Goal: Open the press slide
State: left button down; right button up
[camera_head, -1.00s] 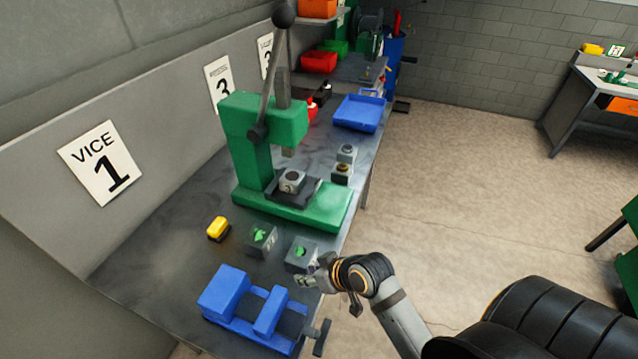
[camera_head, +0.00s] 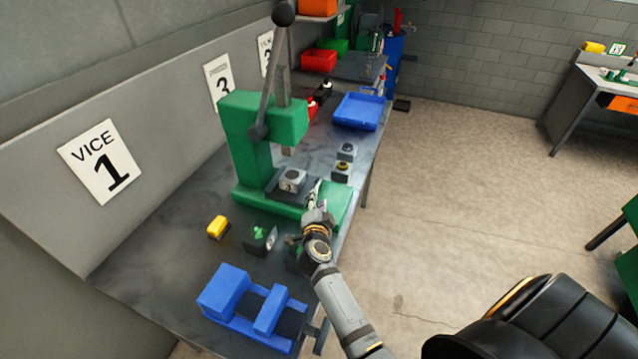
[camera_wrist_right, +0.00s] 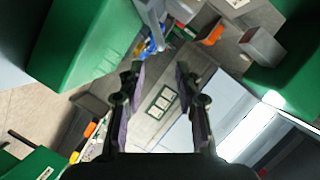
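The green press (camera_head: 258,150) stands on the bench with its long dark lever raised. A dark slide (camera_head: 277,193) lies on the press base and carries a grey block (camera_head: 292,179) with a round mark. My right gripper (camera_head: 317,190) is beside the front right edge of the slide; I cannot tell whether it touches. In the right wrist view its two fingers (camera_wrist_right: 160,78) stand apart with nothing between them. Green surfaces show on both sides there, and I cannot pick out the slide in that view. My left gripper is not in view.
A blue vice (camera_head: 226,291) sits at the near end of the bench. A yellow box (camera_head: 218,228) and a dark box with a green top (camera_head: 261,238) stand between vice and press. Two small boxes (camera_head: 344,162) and a blue tray (camera_head: 361,111) stand beyond the press.

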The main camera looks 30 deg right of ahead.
aim_at(319, 181)
jog(key=x, duration=0.9)
jog(key=shift+w+d+b, duration=0.15)
jog(key=shift+b, duration=0.2)
jog(key=shift+w+d, duration=0.25)
jog(key=shift+w, duration=0.2)
grip_shut()
